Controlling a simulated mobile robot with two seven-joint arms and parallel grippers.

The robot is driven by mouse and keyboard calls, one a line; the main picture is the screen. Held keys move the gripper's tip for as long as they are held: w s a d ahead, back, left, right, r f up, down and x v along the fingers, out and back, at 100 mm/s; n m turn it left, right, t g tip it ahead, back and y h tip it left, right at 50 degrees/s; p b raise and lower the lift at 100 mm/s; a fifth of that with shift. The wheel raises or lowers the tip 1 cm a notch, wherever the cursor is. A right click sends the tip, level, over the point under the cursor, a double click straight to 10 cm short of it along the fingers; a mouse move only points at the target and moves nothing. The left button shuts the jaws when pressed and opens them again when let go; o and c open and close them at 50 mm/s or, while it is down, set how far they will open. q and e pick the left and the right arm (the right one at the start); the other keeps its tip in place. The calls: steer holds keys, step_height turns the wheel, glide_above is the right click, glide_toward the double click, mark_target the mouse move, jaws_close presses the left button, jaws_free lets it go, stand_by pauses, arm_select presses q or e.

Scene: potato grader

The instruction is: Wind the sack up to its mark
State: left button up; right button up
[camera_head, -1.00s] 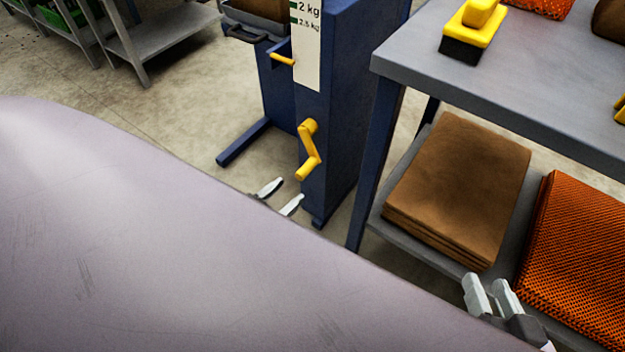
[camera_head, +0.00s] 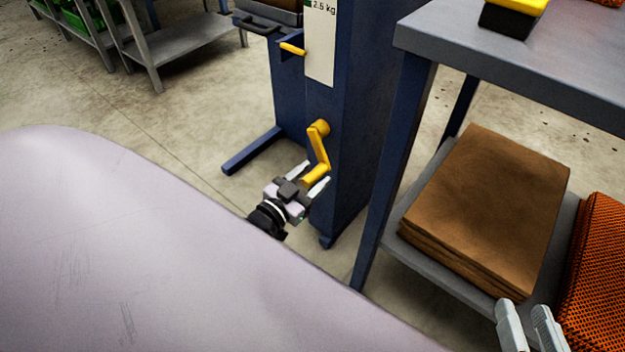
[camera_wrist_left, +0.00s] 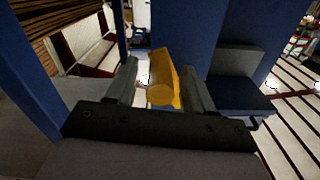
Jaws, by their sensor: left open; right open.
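The yellow crank (camera_head: 319,147) sits on the side of a blue column (camera_head: 368,110), its arm slanting down to a handle. My left gripper (camera_head: 310,179) is at that handle, its open fingers on either side. In the left wrist view the yellow handle (camera_wrist_left: 162,80) stands between the two fingers, which do not look closed on it. A white scale strip (camera_head: 320,45) reads 2.5 kg near its top; a yellow pointer (camera_head: 291,48) is left of it. The sack is not clearly seen; a brown edge (camera_head: 285,4) shows at the top. My right gripper (camera_head: 525,314) is open and empty at lower right.
A grey workbench (camera_head: 500,65) stands right of the column. Its lower shelf (camera_head: 455,283) holds stacked brown sacks (camera_head: 490,205) and orange mesh (camera_head: 605,270). The column's blue foot (camera_head: 250,150) reaches left along the floor. Floor left of it is free.

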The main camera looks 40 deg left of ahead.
arm_select(q)
steer(key=shift+w, duration=0.3)
jaws_close()
steer(key=shift+d+r, duration=0.1)
